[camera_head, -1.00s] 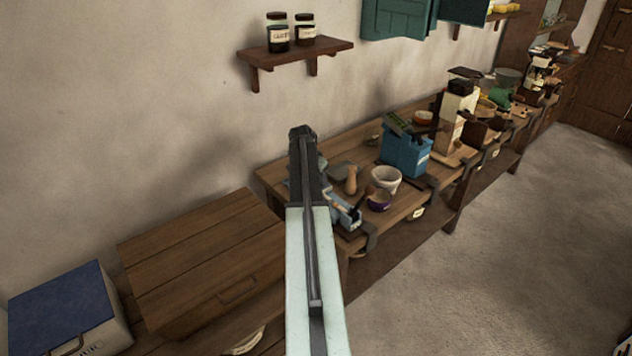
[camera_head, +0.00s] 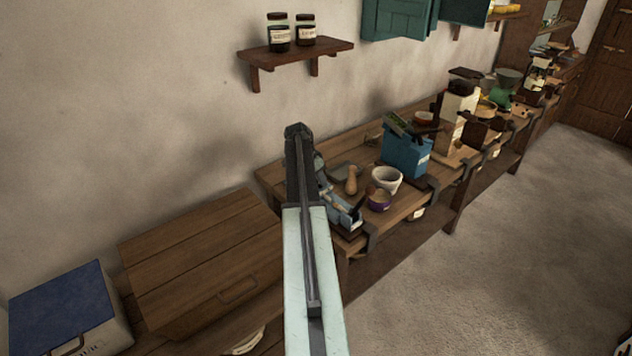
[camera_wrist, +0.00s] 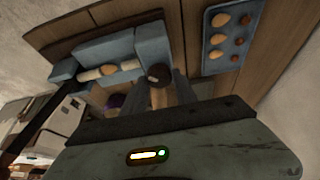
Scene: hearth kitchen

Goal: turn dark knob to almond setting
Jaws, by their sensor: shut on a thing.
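The dark knob (camera_wrist: 158,71) shows as a round dark end on a pale stem at the middle of the wrist view. My gripper (camera_wrist: 160,86) is shut on it, with a grey-blue finger on each side. The blue device with pale rollers (camera_wrist: 105,70) lies just beyond; it also shows in the head view (camera_head: 338,208), partly behind my arm. A blue tray (camera_wrist: 211,58) with several almonds and smaller brown nuts is at the upper right of the wrist view. In the head view my arm hides the knob and fingertips. I cannot read any setting marks.
A wooden pestle (camera_head: 351,184), a white mortar (camera_head: 387,181) and a purple bowl (camera_head: 379,201) stand right of the device. A blue box (camera_head: 404,156) is beyond them. A wooden chest (camera_head: 200,262) is at left. The floor at right is clear.

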